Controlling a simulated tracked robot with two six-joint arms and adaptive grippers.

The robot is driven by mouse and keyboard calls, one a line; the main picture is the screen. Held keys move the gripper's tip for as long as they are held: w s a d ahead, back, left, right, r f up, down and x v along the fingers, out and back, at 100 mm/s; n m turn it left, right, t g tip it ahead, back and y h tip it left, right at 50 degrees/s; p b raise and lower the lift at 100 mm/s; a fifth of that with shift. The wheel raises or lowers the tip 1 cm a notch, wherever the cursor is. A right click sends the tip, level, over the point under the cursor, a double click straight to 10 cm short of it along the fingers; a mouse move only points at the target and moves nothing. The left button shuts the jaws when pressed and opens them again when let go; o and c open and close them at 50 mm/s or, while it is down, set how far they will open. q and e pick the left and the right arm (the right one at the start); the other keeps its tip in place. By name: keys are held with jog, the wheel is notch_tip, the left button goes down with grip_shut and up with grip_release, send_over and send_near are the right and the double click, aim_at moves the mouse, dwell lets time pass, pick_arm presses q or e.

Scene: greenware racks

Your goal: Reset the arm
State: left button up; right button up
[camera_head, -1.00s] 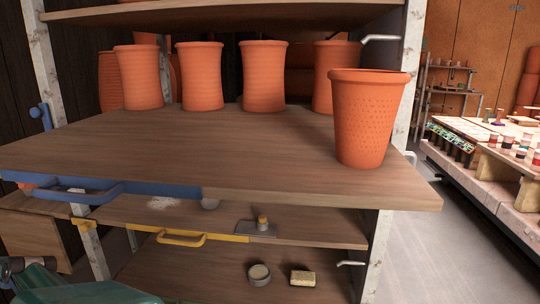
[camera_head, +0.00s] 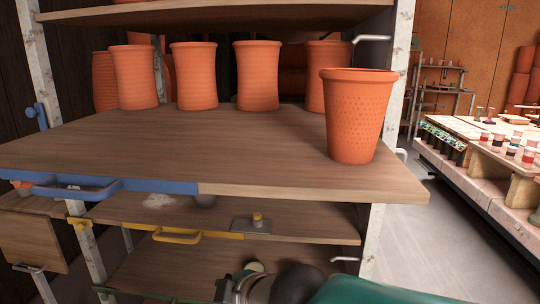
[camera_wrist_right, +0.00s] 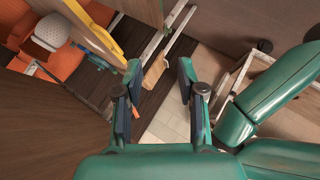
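My right gripper (camera_wrist_right: 158,72) is open in the right wrist view, its two dark fingers spread with nothing between them. Past the fingertips are a dark slatted surface and lighter floor tiles. In the head view, a green and dark part of my arm shows at the bottom edge, in front of the lower shelf. No gripper fingers can be made out there. My left gripper is in neither view.
A textured orange pot (camera_head: 357,115) stands near the right end of the wooden shelf board (camera_head: 230,150), with several plainer pots behind. A board with a yellow handle (camera_head: 177,236) lies below. A worktable (camera_head: 485,172) stands right, beyond open floor.

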jog(key=d+f+m+g+h, duration=0.15)
jog(key=d+f, duration=0.35)
jog(key=f, duration=0.5)
jog(key=s+d+f+m+g+h, duration=0.1)
jog(key=d+f+m, duration=0.3)
jog(key=f, duration=0.6)
jog(key=d+f+m+g+h, duration=0.1)
jog(key=d+f+m+g, duration=0.1)
jog(key=d+f, duration=0.55)
jog(key=s+d+f+m+g, duration=0.3)
jog(key=s+f+m, duration=0.7)
jog(key=s+f, duration=0.75)
notch_tip(320, 180, up, 18)
jog(key=w+m+t+p, duration=0.1)
jog(key=m+p, duration=0.1)
jog(key=p, duration=1.5)
jog(key=shift+w+d+r+y+p, duration=0.15)
jog(key=shift+d+r+y+p, duration=0.1)
jog(key=shift+d+y+p, duration=0.15)
